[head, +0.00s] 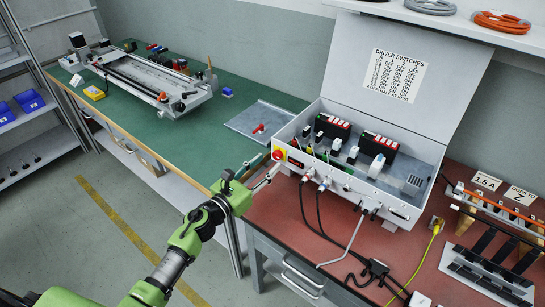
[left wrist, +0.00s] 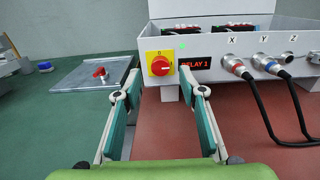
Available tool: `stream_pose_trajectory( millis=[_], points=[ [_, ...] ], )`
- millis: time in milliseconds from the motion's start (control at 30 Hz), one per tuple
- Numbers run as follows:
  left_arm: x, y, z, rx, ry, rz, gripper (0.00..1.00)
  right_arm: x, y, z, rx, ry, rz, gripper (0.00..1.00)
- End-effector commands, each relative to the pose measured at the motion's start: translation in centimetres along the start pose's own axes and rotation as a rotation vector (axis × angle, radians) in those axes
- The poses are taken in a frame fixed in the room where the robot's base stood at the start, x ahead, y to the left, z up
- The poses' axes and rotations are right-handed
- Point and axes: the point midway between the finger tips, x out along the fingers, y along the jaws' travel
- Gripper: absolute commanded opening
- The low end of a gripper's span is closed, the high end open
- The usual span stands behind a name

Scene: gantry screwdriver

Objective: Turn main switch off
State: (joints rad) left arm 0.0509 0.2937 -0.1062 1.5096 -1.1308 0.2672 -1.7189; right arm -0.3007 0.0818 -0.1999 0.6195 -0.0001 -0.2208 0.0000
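The main switch is a red rotary knob on a yellow plate (left wrist: 160,63), on the front left of the grey control box (head: 375,195). It also shows in the head view (head: 278,154). A 0 is marked at the plate's top; the knob's exact setting is too small to tell. My left gripper (head: 266,167) is in front of the switch. In the left wrist view its two fingers (left wrist: 160,88) are spread, one either side of the knob and slightly below it, with nothing between them. They appear apart from the knob. My right gripper is out of view.
Right of the switch are a lit red display (left wrist: 196,64) and sockets with black cables (left wrist: 262,95). A grey plate with a red handle (left wrist: 99,73) lies left on the green bench. The box lid (head: 405,75) stands open. A rack (head: 490,265) stands at the right.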

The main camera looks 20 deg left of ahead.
Motion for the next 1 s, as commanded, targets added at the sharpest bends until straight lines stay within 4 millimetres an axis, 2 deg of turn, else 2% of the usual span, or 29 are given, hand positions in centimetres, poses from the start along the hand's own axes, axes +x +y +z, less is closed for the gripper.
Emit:
stream_pose_trajectory(
  millis=[100,300,667,800,1000],
  points=[
    [1.9,-0.1,0.1,-0.001,-0.001,0.0,0.38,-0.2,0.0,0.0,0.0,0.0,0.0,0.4],
    [3.7,0.0,0.0,-0.002,0.0,0.0,0.38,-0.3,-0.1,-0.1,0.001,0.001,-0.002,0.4],
    [4.1,-0.1,0.0,0.0,0.0,-0.001,0.38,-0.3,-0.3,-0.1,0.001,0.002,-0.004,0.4],
    [4.1,0.0,0.0,-0.001,0.0,0.0,0.01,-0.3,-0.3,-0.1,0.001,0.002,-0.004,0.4],
    [4.0,0.0,0.0,-0.003,0.0,0.0,0.0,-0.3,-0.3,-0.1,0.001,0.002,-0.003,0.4]
  ],
)
